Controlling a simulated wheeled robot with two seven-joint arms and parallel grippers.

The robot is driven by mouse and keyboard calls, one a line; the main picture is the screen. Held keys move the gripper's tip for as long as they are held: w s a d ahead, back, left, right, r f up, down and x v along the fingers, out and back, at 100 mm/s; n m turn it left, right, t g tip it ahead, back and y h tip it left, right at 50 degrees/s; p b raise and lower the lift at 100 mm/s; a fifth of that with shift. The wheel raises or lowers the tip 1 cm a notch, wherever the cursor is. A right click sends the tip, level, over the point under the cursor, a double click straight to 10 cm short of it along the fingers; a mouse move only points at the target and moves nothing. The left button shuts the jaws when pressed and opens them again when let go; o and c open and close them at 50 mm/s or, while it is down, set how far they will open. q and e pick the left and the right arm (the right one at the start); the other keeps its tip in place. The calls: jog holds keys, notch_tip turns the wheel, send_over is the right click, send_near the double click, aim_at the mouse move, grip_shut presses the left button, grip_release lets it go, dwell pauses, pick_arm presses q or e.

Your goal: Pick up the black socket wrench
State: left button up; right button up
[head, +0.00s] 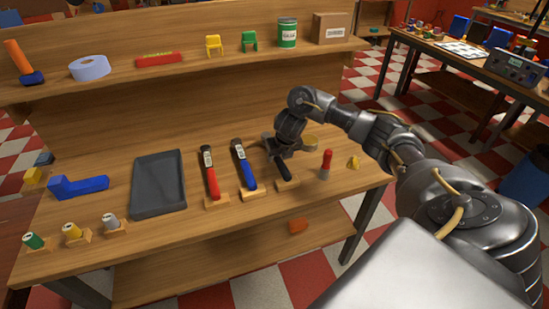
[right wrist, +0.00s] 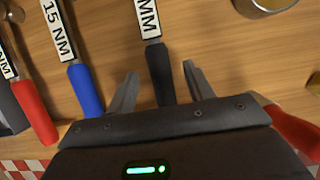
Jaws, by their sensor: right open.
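The black socket wrench (head: 284,170) lies on a small wooden rest on the workbench, its upper part hidden by my right gripper in the head view. In the right wrist view its black handle (right wrist: 160,72) and white label show. My right gripper (head: 277,150) is over it, and it also shows in the right wrist view (right wrist: 161,88). The gripper is open, with one finger on each side of the handle and a visible gap to both. I cannot tell how far above the handle the fingers are. My left gripper is out of view.
A blue-handled wrench (head: 244,167) and a red-handled wrench (head: 212,180) lie to the left, then a dark tray (head: 158,185). A red-topped upright tool (head: 326,164) and a yellow piece (head: 353,163) are to the right. A brass-coloured round container (head: 309,143) is behind.

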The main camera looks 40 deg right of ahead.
aim_at(279, 157)
jog(key=shift+s+f, duration=0.1)
jog(key=shift+f, duration=0.05)
jog(key=x, duration=0.2)
jog(key=b+x, duration=0.1)
jog(key=x, duration=0.2)
jog(key=shift+w, duration=0.2)
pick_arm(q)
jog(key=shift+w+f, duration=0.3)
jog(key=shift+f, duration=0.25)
pick_arm(e)
jog(key=shift+s+r, duration=0.1)
jog(key=shift+r, duration=0.1)
jog(key=shift+c, duration=0.4)
grip_shut()
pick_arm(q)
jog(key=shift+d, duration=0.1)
pick_arm(e)
jog(key=shift+r, duration=0.1)
